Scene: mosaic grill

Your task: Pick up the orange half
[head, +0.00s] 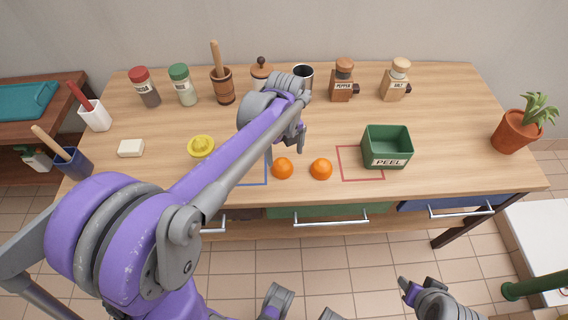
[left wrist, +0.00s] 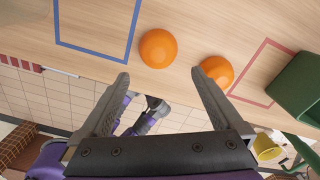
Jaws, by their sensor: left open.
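Two orange pieces sit side by side near the table's front edge: the left one (head: 283,168) and the right one (head: 321,169). Both show rounded peel upward, with no cut face visible, so I cannot tell halves from wholes. In the left wrist view, the left orange (left wrist: 158,48) appears just beyond the gap between my fingertips, and the right orange (left wrist: 215,71) is by the right fingertip. My left gripper (head: 300,142) is open and empty, above the table behind the oranges; its fingers also show in the left wrist view (left wrist: 160,75). Part of my right arm (head: 432,298) shows low at right; its jaw state is unclear.
A green PEEL box (head: 387,158) stands right of the oranges, beside a red outline (head: 358,178). A blue outline (head: 250,184) is partly hidden by my arm. A yellow juicer (head: 201,146) sits left. Jars and mills line the back. The table's right side is mostly clear.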

